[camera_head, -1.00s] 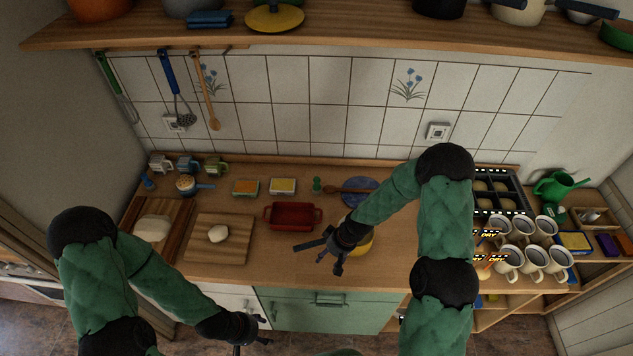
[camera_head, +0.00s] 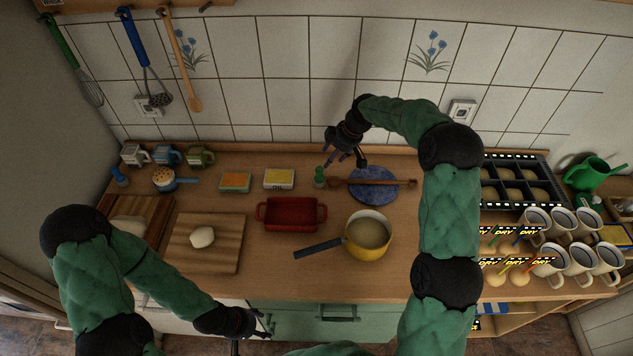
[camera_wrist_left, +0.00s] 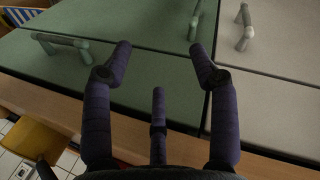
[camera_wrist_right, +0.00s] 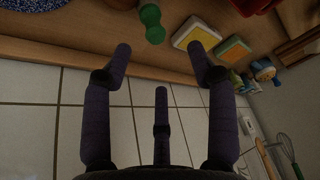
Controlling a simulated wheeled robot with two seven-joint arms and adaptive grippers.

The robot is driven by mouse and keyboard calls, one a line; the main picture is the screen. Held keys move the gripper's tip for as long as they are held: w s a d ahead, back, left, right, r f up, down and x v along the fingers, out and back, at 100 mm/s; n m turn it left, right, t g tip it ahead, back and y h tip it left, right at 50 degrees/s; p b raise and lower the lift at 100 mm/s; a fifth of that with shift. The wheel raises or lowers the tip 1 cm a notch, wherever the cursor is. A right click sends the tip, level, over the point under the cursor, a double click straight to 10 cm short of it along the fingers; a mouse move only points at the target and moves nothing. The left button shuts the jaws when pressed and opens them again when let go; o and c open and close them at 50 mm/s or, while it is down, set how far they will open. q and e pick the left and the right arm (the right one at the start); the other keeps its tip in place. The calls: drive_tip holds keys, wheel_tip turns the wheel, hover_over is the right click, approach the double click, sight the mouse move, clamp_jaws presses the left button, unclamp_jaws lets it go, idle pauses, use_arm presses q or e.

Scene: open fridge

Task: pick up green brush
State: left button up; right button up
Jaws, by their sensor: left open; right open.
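The brush also shows at the top of the right wrist view (camera_wrist_right: 151,22). My right gripper (camera_head: 345,163) is open and empty near the back wall, just right of the brush and apart from it. In the right wrist view, the brush lies beyond the open fingers (camera_wrist_right: 161,48). My left gripper (camera_head: 266,326) is low at the counter's front edge, and its fingers (camera_wrist_left: 164,48) are open and empty before the green cabinet fronts.
Yellow (camera_head: 279,179) and orange-green (camera_head: 235,183) boxes stand to the left. A red dish (camera_head: 291,214) and a yellow saucepan (camera_head: 370,249) are in front. The tiled wall (camera_head: 300,105) is close behind.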

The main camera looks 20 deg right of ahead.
sight(320, 168)
drive_tip(key=x, duration=0.3)
drive_tip(key=w+x, duration=0.1)
drive_tip(key=x, duration=0.7)
drive_tip(key=shift+w+d+r, duration=0.1)
drive_tip(key=shift+w+r, duration=0.05)
drive_tip(key=shift+w, duration=0.15)
clamp_jaws()
